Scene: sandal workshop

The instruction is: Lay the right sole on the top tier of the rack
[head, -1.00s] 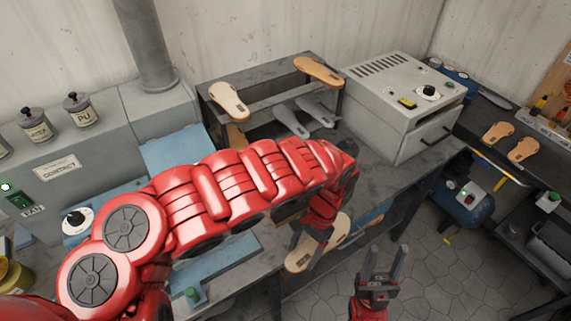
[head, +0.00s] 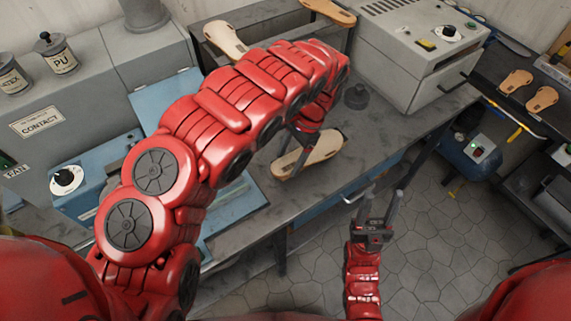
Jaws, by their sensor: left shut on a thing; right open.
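My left gripper (head: 297,152) is shut on a tan sole (head: 325,146) and holds it level near the front edge of the bench. I cannot tell from its shape whether it is the right sole. The dark metal rack (head: 268,30) stands behind, at the top of the head view, partly hidden by my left arm. A tan sole (head: 224,37) lies at the left of its top tier and another tan sole (head: 330,11) at its right. The lower tier is mostly hidden. My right gripper (head: 383,192) is open and empty in front of the bench.
A grey control box (head: 410,55) stands right of the rack on the bench (head: 395,125). A dark round knob-like piece (head: 356,97) is on the bench. Two soles (head: 516,82) lie on the right-hand bench. A grey machine (head: 60,100) is at left.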

